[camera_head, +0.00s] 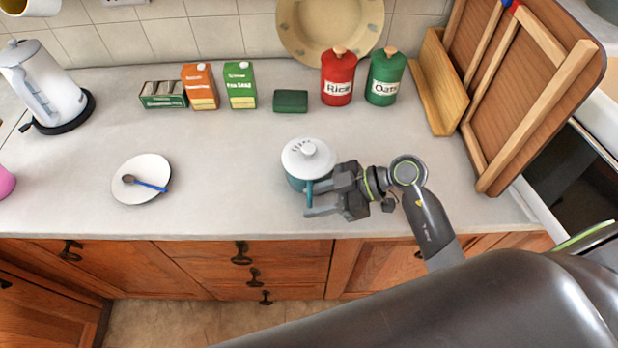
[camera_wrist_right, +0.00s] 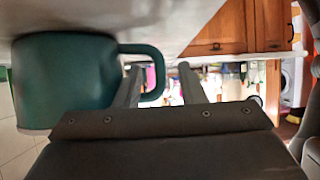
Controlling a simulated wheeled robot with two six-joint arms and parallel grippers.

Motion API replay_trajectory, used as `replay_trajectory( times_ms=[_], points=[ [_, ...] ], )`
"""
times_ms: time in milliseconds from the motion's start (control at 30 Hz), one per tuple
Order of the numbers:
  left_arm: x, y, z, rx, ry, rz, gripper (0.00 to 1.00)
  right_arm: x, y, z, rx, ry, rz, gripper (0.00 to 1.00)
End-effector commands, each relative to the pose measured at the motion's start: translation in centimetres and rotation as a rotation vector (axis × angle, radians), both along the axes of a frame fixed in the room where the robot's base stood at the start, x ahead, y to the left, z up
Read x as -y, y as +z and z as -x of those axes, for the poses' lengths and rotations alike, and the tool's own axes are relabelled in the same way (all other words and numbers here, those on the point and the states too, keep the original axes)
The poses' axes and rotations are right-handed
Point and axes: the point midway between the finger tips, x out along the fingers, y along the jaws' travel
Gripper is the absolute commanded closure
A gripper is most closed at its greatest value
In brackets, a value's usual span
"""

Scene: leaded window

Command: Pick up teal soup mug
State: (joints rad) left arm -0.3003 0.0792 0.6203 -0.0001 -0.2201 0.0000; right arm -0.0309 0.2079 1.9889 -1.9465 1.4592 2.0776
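The teal soup mug (camera_head: 296,184) stands upright on the counter with a white knobbed lid (camera_head: 308,157) on it. Its handle points to the counter's front edge. My right gripper (camera_head: 316,198) is beside the mug at its front right, with its fingers pointing left. The right wrist view shows the mug (camera_wrist_right: 65,85) large at the left. Its handle (camera_wrist_right: 155,75) reaches between my two spread fingers (camera_wrist_right: 160,85). The gripper is open, and the far finger appears to overlap the handle's loop; I cannot tell whether it touches. My left gripper is not in view.
A white plate (camera_head: 141,193) with a blue-handled utensil lies left of the mug. A red Rice canister (camera_head: 337,90), a green Oats canister (camera_head: 384,90) and a green box (camera_head: 291,101) stand behind. Wooden boards (camera_head: 530,80) lean at the right. The counter between plate and mug is clear.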

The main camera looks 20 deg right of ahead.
Motion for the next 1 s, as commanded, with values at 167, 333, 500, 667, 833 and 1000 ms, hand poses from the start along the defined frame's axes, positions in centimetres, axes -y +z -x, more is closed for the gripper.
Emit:
replay_trajectory(
  times_ms=[167, 333, 500, 667, 833, 1000],
  points=[
    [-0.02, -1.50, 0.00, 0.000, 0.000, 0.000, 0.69, -1.16, -0.82, -0.29, 0.001, 0.000, -0.002, 0.64],
    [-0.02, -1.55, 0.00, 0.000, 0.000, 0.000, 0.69, -1.36, -0.75, -0.34, 0.000, 0.000, 0.000, 0.64],
    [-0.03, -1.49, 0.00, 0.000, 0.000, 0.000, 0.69, -1.34, -0.71, -0.34, 0.000, 0.000, 0.000, 0.65],
    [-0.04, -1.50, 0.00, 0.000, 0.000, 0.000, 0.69, -1.34, -0.72, -0.34, 0.000, 0.000, 0.000, 0.86],
    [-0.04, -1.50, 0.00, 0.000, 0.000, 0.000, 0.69, -1.34, -0.73, -0.34, 0.000, 0.000, 0.000, 1.00],
    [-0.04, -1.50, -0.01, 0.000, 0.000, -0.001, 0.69, -1.33, -0.74, -0.34, 0.000, 0.000, 0.000, 1.00]
  ],
)
